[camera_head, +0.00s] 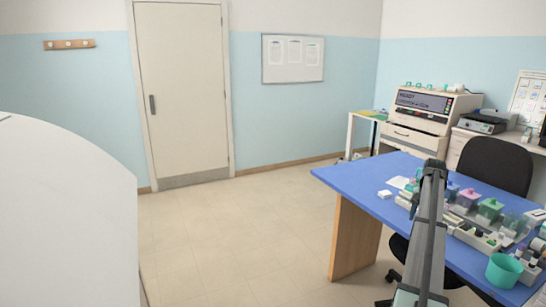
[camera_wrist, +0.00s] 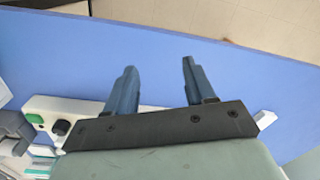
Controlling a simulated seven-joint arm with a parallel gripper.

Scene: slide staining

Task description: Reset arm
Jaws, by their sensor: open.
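My gripper (camera_wrist: 157,82) shows in the wrist view with its two dark blue fingers apart and nothing between them. It is over the blue table, near the edge where the beige floor shows. The table also shows in the wrist view (camera_wrist: 70,55). Below the gripper in the wrist view is a white rack (camera_wrist: 75,108) with a green item and a dark knob-like item, partly hidden by my gripper.
Staining jars with coloured lids (camera_head: 490,208), racks and a teal cup (camera_head: 504,270) crowd the table's right part. A small white block (camera_head: 384,194) lies near its left end. A black chair (camera_head: 497,163) stands behind. The floor at left is clear.

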